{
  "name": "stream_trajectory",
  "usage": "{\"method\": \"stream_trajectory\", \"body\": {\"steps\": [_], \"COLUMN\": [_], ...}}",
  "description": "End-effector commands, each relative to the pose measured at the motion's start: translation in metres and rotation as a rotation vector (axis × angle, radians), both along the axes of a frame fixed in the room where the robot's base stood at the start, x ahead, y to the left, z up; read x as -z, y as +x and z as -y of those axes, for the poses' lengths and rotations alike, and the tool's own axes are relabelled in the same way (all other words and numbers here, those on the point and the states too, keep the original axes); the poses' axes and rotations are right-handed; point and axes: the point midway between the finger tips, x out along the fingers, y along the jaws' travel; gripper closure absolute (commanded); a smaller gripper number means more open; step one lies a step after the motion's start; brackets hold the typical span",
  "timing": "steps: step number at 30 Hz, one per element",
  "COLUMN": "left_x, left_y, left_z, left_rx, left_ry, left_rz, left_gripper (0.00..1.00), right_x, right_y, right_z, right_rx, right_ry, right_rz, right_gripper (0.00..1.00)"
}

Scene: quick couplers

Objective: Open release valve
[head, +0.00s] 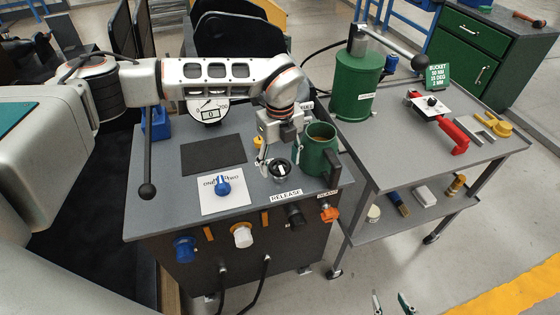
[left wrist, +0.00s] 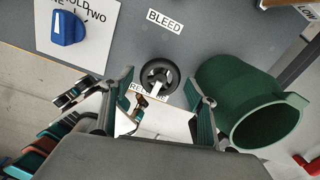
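The release valve (head: 279,171) is a round black knob with a pale pointer, on the grey cart top behind the RELEASE label (head: 286,196). In the left wrist view the knob (left wrist: 160,76) shows between and beyond the fingertips. My left gripper (head: 281,155) points down over it, with its fingers open to either side. I see a gap on both sides of the knob; whether the tips are level with it I cannot tell. My right gripper (head: 391,301) shows only its two spread fingertips at the bottom edge, apart and empty, over the floor.
A green jug (head: 316,152) stands close right of the knob. A blue selector knob (head: 223,186) on a white plate sits left. A black mat (head: 213,156) and gauge (head: 209,113) lie behind. A second cart with a green canister (head: 357,84) stands right.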

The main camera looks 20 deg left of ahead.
Motion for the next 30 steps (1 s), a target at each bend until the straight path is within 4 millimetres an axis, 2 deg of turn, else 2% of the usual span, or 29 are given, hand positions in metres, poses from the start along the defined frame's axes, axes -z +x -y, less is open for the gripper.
{"method": "stream_trajectory", "body": {"steps": [10,14,24,30], "left_x": [-0.001,-0.011,-0.076,-0.107], "left_y": [0.000,0.001,0.001,0.001], "left_z": [0.000,0.000,0.000,0.000], "left_rx": [0.002,0.002,0.001,0.001], "left_ry": [-0.001,-0.001,-0.001,0.000], "left_rz": [0.001,0.004,0.004,0.001], "left_gripper": [0.38,0.38,0.38,0.38], "right_x": [0.001,0.001,0.000,0.000], "right_y": [0.000,0.000,0.000,0.000], "right_z": [0.001,0.001,0.000,0.000], "right_rx": [0.000,0.000,0.000,0.000], "right_ry": [-0.003,-0.003,0.000,0.000], "right_rz": [-0.002,-0.001,-0.001,0.000], "right_gripper": [0.60,0.60,0.60,0.60]}}
